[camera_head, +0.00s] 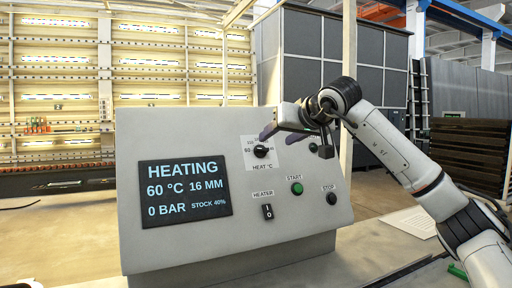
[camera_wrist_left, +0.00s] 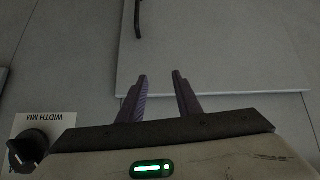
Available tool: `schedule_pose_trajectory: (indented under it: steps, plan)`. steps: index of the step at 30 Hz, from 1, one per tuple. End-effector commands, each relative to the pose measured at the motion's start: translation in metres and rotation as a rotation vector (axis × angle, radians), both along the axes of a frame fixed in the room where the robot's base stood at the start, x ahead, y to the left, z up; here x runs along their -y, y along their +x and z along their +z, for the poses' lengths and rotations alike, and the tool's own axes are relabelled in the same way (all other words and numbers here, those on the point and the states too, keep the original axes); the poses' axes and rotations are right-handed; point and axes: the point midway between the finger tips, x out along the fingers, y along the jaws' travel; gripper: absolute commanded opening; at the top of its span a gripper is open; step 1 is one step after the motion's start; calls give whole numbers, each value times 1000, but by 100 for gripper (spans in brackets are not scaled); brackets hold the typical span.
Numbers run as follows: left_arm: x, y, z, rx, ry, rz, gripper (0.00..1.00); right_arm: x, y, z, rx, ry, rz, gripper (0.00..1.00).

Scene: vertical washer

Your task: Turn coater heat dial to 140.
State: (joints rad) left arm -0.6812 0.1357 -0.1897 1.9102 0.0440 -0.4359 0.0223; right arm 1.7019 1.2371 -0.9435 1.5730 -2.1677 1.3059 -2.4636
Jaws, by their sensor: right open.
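The heat dial (camera_head: 261,151) is a black knob on a white scale plate labelled HEAT °C, on the sloped grey control panel (camera_head: 220,255). Its pointer seems to face left, near the 60 mark. The display (camera_head: 185,188) reads HEATING, 60 °C, 16 MM, 0 BAR, STOCK 40%. My right gripper (camera_head: 285,133) is open, just above and right of the heat dial, and covers part of its scale. I see no contact with the knob. My left gripper (camera_wrist_left: 161,76) shows only in the left wrist view, open and empty, its fingers apart over a grey surface.
A heater switch (camera_head: 267,211), green start button (camera_head: 297,188) and black stop button (camera_head: 331,198) sit below the heat dial. In the left wrist view, a WIDTH MM dial (camera_wrist_left: 28,150) lies at lower left, beside a grey panel (camera_wrist_left: 215,50) with a dark handle.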

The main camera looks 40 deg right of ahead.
Motion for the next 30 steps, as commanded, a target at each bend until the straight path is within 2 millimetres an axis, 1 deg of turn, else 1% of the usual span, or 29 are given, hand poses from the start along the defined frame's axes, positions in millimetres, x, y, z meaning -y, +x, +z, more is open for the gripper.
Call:
schedule_pose_trajectory:
  steps: [2, 4, 12, 15, 18, 23, 30]
  plan:
    - [0, -2, 1, -3, 0, 0, 31, 5, 4, 0, -2, -8, -7, 52]
    - [0, -3, 3, -5, 0, 0, 31, 8, 13, -4, -4, -7, -6, 52]
    - [0, -5, 12, -10, 0, 0, 31, 21, 58, -23, -4, -4, -5, 52]
    - [0, -5, 15, -10, 0, 0, 31, 25, 71, -29, -2, -4, -3, 52]
    - [0, -5, 17, -10, -1, -1, 31, 28, 81, -33, -1, -4, -3, 52]
    - [1, -5, 18, -10, -1, -1, 31, 31, 87, -37, 1, -5, -3, 52]
    - [1, -5, 18, -10, -1, -1, 31, 31, 88, -37, 1, -5, -3, 52]
